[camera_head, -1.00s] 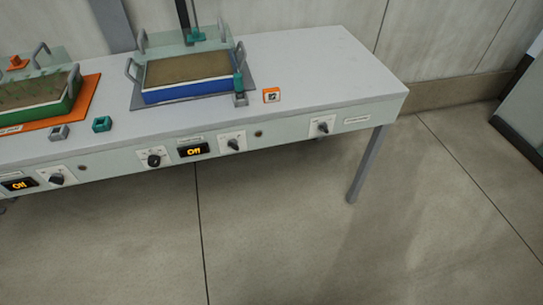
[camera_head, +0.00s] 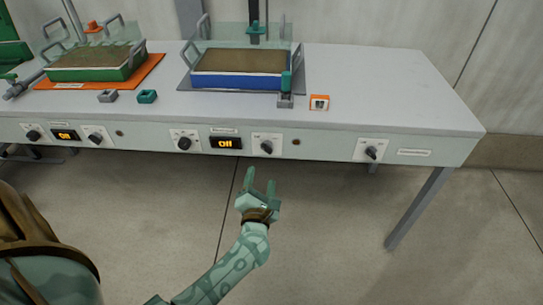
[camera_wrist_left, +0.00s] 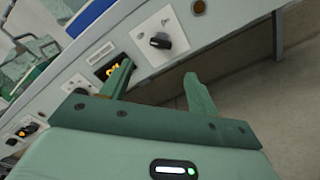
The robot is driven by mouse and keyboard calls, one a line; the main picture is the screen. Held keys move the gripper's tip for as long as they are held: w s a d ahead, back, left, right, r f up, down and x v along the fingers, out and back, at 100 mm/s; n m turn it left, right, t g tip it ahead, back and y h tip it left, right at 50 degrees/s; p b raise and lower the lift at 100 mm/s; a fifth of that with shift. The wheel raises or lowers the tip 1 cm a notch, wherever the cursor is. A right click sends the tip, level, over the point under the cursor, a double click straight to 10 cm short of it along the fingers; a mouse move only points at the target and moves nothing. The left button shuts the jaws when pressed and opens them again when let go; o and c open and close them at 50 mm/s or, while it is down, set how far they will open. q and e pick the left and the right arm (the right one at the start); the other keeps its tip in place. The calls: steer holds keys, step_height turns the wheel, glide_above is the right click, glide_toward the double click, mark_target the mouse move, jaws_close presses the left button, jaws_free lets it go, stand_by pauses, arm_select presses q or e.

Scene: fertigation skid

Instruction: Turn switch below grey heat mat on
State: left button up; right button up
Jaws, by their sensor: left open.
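The grey heat mat (camera_head: 187,81) lies on the bench under a tray with a blue base (camera_head: 238,82). On the bench front below it are a left dial (camera_head: 184,143), a black display (camera_head: 225,142) reading "Off" in orange, and a right dial (camera_head: 266,146). My left gripper (camera_head: 260,178) is open and empty, below the bench front and just under the right dial. In the left wrist view, a black dial on a white plate (camera_wrist_left: 160,41) lies beyond the open fingers (camera_wrist_left: 158,69), apart from them. My right gripper is not in view.
A green tray (camera_head: 95,69) sits on an orange mat (camera_head: 147,73), with another "Off" display (camera_head: 64,135) and dials below. Another dial (camera_head: 371,152) is at the bench's right. Floor in front is open.

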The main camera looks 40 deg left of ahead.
mark_target(267, 148)
arm_select(q)
steer(key=b+x, duration=0.2)
steer(key=x, duration=0.9)
steer(key=shift+w+f+b, duration=0.1)
steer(key=shift+b, duration=0.2)
steer(key=c, duration=1)
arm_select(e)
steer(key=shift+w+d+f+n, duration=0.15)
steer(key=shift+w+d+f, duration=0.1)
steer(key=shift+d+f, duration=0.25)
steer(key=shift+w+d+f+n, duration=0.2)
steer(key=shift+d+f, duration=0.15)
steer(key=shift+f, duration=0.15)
